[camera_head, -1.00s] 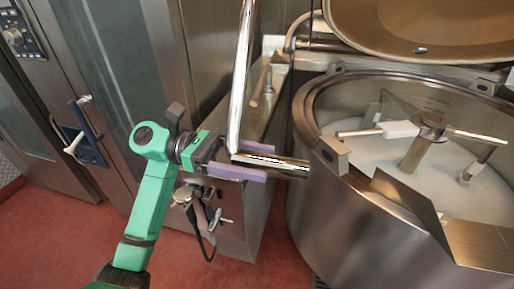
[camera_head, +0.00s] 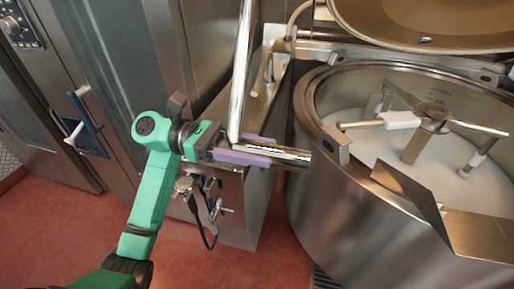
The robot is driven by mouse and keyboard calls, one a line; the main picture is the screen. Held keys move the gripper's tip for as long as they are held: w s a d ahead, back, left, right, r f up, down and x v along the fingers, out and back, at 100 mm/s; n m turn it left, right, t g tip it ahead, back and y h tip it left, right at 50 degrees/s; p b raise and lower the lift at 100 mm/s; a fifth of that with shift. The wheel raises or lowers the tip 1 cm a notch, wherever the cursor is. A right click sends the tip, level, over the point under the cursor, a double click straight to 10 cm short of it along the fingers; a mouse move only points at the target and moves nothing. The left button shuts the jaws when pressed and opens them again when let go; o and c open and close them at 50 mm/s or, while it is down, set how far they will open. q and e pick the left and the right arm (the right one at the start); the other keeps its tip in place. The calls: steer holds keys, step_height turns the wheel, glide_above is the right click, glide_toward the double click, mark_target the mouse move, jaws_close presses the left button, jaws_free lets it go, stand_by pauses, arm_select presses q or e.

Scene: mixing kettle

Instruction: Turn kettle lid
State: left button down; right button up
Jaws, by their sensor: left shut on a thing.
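The kettle lid (camera_head: 425,20) stands raised, open and tilted back, at the top right and is cut off by the frame edge. Under it is the round steel kettle (camera_head: 330,205), with a mixing arm (camera_head: 412,142) above white contents (camera_head: 365,150). A shiny metal bar handle (camera_head: 242,75) rises left of the kettle and bends at its foot toward the kettle wall. My left gripper (camera_head: 272,150), with purple fingers, is shut on the short lower part of this bar, beside the kettle's left rim. My right gripper is not in view.
A steel cabinet (camera_head: 230,185) stands just left of the kettle, with a valve (camera_head: 183,184) and hose below my gripper. Oven doors with a blue handle (camera_head: 85,125) line the left. The red floor (camera_head: 215,265) is clear in front.

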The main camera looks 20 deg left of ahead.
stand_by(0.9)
arm_select(q)
step_height(320, 180, down, 16)
steer(key=b, duration=1.4)
steer(key=shift+s+r, duration=0.15)
